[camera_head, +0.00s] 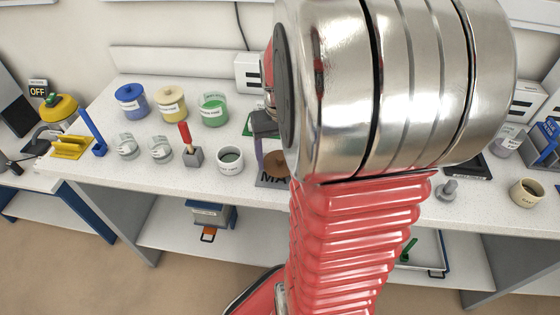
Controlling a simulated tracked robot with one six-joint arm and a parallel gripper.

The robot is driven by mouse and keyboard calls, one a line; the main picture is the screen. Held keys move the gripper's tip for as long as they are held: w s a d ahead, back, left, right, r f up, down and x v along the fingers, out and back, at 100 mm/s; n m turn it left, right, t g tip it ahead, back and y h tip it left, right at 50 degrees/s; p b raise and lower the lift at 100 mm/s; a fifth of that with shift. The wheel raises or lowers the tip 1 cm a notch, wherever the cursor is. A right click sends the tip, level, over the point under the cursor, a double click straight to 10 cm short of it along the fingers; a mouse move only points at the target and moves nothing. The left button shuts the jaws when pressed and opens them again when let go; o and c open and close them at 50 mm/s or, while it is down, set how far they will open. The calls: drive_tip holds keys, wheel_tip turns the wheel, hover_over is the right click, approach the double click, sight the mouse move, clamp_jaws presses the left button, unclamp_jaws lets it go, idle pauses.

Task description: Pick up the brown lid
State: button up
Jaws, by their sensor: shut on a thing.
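The brown lid (277,163) is round and shows in the head view just left of my red arm, over a dark grey mat (268,181) with white letters. My gripper (264,161) points down at the lid, with a purple finger on its left side. It is shut on the brown lid. My arm hides the lid's right side and the other finger. I cannot tell whether the lid touches the mat or is held just above it.
An open white cup (230,162) stands close left of the lid. A red-handled tool (184,133) stands in a grey block. Blue (131,102), yellow (171,104) and green (213,110) jars line the back. A cream cup (526,192) stands far right. My arm hides the bench's middle.

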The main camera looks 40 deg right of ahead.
sight(280, 157)
wheel_tip(280, 157, up, 8)
drive_tip(key=shift+f, duration=0.15)
idle(0.6)
